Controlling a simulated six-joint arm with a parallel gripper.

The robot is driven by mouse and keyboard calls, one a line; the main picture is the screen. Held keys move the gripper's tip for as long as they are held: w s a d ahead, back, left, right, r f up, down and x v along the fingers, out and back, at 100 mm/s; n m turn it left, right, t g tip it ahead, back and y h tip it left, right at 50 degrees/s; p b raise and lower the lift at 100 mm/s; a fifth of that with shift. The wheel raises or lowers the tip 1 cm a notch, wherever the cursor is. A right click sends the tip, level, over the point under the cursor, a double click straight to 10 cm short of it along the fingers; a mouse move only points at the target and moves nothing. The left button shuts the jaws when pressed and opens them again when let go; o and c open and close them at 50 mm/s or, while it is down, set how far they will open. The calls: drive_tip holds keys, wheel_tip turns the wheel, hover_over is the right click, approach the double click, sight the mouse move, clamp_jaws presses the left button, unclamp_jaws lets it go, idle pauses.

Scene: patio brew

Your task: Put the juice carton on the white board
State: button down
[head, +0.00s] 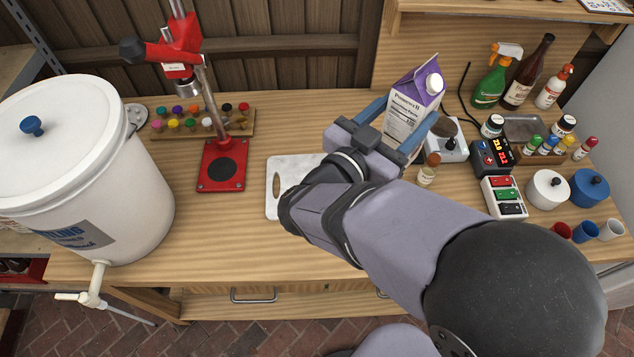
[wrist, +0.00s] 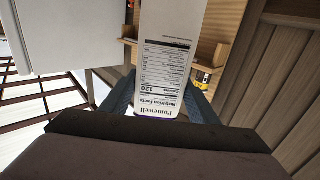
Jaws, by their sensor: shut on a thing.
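The juice carton (head: 405,110) is purple and white with a white cap. It is upright, slightly tilted, between the blue fingers of my gripper (head: 400,128). My gripper is shut on it. The carton's nutrition label (wrist: 165,68) fills the middle of the wrist view, with a finger on each side. The white board (head: 285,172) lies flat on the bench, left of the carton and gripper. My arm hides its right part. My arm also hides the carton's base, so I cannot tell whether it touches the bench.
A red press stand (head: 221,168) stands left of the board. A small brown-capped bottle (head: 428,171) and a grey scale (head: 446,142) are right of the carton. Coloured caps on a wooden rack (head: 243,122) sit at the back. A white bucket (head: 90,170) stands far left.

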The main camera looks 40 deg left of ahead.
drive_tip(key=s+a+f+n+g+y, duration=0.2)
drive_tip(key=s+a+f+n+y, duration=0.1)
drive_tip(key=a+y, duration=0.3)
drive_tip(key=s+a+f+n+g+y, duration=0.3)
drive_tip(key=s+a+n+y, duration=0.2)
drive_tip(key=a+n+y, duration=0.1)
drive_tip(key=shift+a+y, duration=0.4)
drive_tip(key=shift+a, duration=0.35)
drive_tip(key=shift+f, duration=0.1)
wheel_tip(320, 180, down, 6)
drive_tip(key=p, duration=0.1)
drive_tip(key=shift+f, duration=0.1)
drive_tip(key=shift+f+p, duration=0.5)
drive_tip(key=shift+f, duration=1.5)
